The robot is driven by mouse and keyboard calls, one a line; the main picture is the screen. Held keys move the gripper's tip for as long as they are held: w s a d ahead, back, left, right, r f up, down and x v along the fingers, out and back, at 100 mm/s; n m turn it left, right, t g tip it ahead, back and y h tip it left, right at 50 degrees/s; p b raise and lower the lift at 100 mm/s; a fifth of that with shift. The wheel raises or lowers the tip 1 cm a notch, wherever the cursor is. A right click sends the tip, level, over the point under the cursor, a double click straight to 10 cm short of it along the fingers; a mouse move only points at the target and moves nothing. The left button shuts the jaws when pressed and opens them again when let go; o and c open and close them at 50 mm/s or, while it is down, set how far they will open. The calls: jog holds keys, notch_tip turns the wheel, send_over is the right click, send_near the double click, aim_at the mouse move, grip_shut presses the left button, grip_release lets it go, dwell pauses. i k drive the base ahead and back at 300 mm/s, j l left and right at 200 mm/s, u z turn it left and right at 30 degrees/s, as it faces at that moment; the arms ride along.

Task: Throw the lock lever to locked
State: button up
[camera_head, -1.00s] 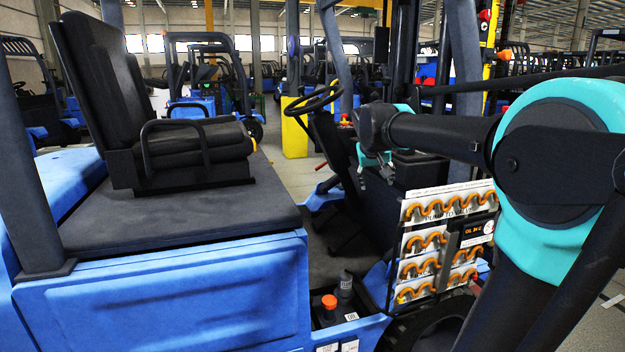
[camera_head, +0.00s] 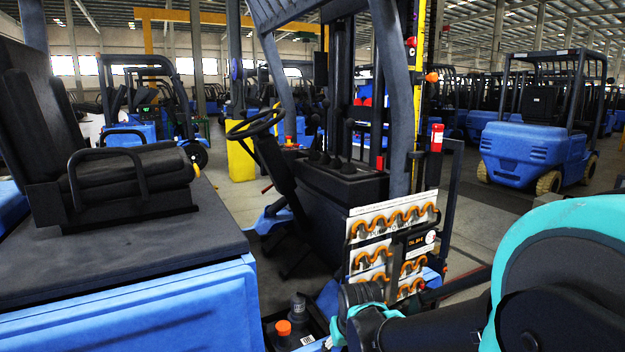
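A blue forklift fills the left and middle of the view. A row of black levers (camera_head: 335,135) stands on its dark console beside the steering wheel (camera_head: 257,124). A small red-tipped handle (camera_head: 267,188) sticks out below the wheel. I cannot tell which of these, if any, is the lock lever, or its position. My gripper (camera_head: 345,325) is low at the bottom edge, in front of the panel with orange wavy strips. Its black and teal wrist shows, but its fingers are hidden or cut off.
The panel with orange wavy strips (camera_head: 392,245) stands upright just behind my gripper. An orange cap (camera_head: 283,328) sits in a recess to its left. The black seat (camera_head: 125,180) is at the left. Another blue forklift (camera_head: 540,130) stands at the far right, with open floor before it.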

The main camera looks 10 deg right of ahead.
aim_at(380, 163)
jog(key=i+l, duration=0.1)
jog(key=l, duration=0.3)
jog(key=i+l, duration=0.1)
jog(key=l, duration=0.3)
jog(key=i+l, duration=0.1)
jog(key=l, duration=0.35)
jog(key=i+l, duration=0.1)
jog(key=l, duration=0.7)
jog(key=i+l, duration=0.85)
jog(key=l, duration=0.15)
jog(key=j+u, duration=0.05)
